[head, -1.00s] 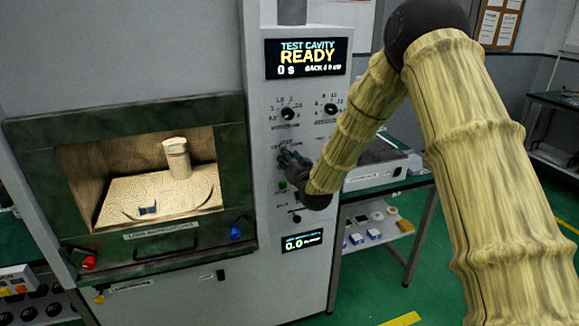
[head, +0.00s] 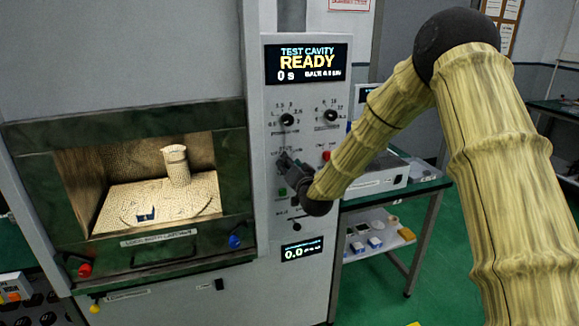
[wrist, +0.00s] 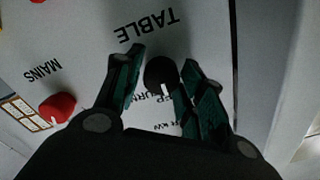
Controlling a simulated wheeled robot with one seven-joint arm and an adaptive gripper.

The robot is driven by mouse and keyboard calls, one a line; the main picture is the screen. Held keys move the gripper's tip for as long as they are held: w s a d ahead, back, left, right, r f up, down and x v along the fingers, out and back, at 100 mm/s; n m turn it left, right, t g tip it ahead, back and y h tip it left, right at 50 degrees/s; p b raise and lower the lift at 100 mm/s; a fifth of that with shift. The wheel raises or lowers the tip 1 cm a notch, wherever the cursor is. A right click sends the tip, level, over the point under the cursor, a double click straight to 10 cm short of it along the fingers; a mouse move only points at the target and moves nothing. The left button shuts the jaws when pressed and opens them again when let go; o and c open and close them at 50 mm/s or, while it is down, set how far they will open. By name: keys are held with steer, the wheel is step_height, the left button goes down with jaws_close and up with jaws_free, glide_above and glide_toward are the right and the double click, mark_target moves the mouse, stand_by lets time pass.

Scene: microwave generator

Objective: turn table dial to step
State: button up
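The table dial (wrist: 160,73) is a round black knob with a white pointer mark. It sits below the upside-down word TABLE in the wrist view, and its mark points toward the bottom of that view. My gripper (wrist: 158,76) is open, with one finger on each side of the dial. The right finger is close to the knob or touching it; a gap shows at the left finger. Position lettering below the dial is partly hidden by the fingers and unclear. In the head view my gripper (head: 284,162) is at the control panel (head: 260,110) and hides the dial.
A red MAINS knob (wrist: 57,107) is left of my gripper in the wrist view. Two upper dials (head: 288,120) (head: 331,116) and a READY display (head: 306,63) are above my gripper.

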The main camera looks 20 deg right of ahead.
steer(key=shift+o, duration=0.8)
steer(key=shift+s, duration=0.1)
steer(key=s, duration=1.1)
steer(key=shift+s+d, duration=0.25)
steer(key=shift+s, duration=0.15)
